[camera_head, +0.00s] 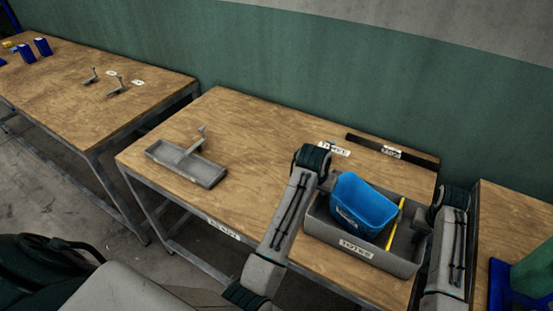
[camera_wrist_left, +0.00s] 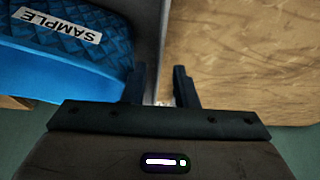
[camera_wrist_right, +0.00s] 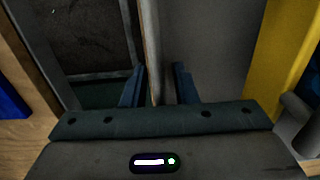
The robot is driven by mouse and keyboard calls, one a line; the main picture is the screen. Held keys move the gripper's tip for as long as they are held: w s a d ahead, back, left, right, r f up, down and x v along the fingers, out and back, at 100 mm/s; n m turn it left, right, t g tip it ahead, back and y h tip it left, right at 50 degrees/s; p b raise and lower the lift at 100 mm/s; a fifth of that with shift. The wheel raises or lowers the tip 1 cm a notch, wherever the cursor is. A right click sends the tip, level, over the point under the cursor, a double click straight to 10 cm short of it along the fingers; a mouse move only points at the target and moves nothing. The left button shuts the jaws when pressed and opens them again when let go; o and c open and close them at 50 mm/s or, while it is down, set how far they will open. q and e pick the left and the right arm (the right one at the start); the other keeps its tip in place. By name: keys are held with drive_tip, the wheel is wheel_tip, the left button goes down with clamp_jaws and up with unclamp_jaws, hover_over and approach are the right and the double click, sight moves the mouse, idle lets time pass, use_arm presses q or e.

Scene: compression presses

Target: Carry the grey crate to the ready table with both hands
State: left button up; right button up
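The grey crate (camera_head: 385,262) is over the right end of the wooden table (camera_head: 255,140), whose front-edge label (camera_head: 222,229) seems to read READY. I cannot tell whether the crate rests on it or is slightly raised. It holds a blue bin (camera_head: 362,206), labelled SAMPLE in the left wrist view (camera_wrist_left: 60,27), and a yellow item (camera_head: 394,224). My left gripper (camera_wrist_left: 160,80) has its fingers close on both sides of the crate's left wall. My right gripper (camera_wrist_right: 159,82) likewise pinches the right wall. In the head view the fingertips are hidden.
A shallow grey tray (camera_head: 186,163) with a metal handle piece sits at the table's left. A dark strip (camera_head: 392,150) and labels lie along its back edge. Another table (camera_head: 75,95) stands left, one more (camera_head: 515,225) right with a green object (camera_head: 535,270). The table's middle is clear.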

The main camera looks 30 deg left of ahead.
use_arm(q)
drive_tip(key=v, duration=0.6)
use_arm(e)
drive_tip(key=shift+r, duration=0.3)
wheel_tip(320, 180, up, 12)
drive_tip(key=shift+f, duration=0.25)
use_arm(q)
drive_tip(key=shift+s+r, duration=0.25)
drive_tip(key=shift+r, duration=0.15)
use_arm(e)
drive_tip(key=shift+f, duration=0.1)
